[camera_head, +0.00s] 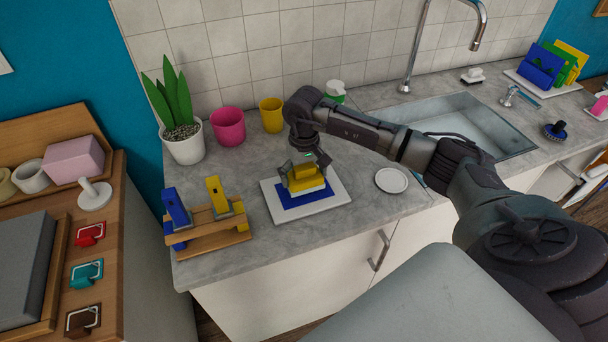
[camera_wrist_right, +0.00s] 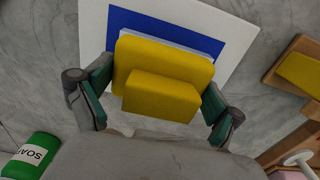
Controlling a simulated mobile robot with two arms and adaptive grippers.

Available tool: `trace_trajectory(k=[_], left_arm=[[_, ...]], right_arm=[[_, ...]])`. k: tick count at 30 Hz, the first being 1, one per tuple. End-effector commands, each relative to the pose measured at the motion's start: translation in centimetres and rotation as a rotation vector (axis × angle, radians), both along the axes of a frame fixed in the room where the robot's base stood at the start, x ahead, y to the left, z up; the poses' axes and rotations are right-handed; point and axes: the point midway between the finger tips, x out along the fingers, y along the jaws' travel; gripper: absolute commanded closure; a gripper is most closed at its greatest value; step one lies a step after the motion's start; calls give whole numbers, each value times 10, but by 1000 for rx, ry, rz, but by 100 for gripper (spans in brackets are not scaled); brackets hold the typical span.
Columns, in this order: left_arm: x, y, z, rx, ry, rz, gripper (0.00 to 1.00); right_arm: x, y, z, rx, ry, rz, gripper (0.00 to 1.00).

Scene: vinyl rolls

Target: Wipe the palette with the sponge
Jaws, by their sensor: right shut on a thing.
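The palette (camera_head: 334,187) is a white board with a blue patch (camera_head: 286,201), lying flat on the grey counter. The yellow sponge (camera_head: 306,180) has a pale underside and a raised yellow grip block. My right gripper (camera_head: 304,172) is shut on the sponge, with a finger on each side. The sponge is over the blue patch; I cannot tell whether it touches. In the right wrist view, the sponge (camera_wrist_right: 160,82) covers part of the blue patch (camera_wrist_right: 185,36), between the two green-padded fingers (camera_wrist_right: 157,100). My left gripper is not in view.
A wooden rack (camera_head: 212,236) with blue and yellow tools stands left of the palette. A small white plate (camera_head: 391,180) lies to its right. Pink (camera_head: 228,126) and yellow (camera_head: 272,115) cups and a potted plant (camera_head: 183,144) stand behind. The sink (camera_head: 470,124) is at right.

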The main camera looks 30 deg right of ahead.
Motion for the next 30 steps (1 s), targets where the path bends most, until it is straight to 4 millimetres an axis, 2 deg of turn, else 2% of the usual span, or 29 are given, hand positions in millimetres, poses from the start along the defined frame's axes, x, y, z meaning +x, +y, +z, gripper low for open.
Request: trace_trajectory(k=[23,30], left_arm=[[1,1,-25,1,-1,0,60],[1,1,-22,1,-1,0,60]], right_arm=[[0,0,-25,0,0,0,70],[-3,10,-23,1,0,3,70]])
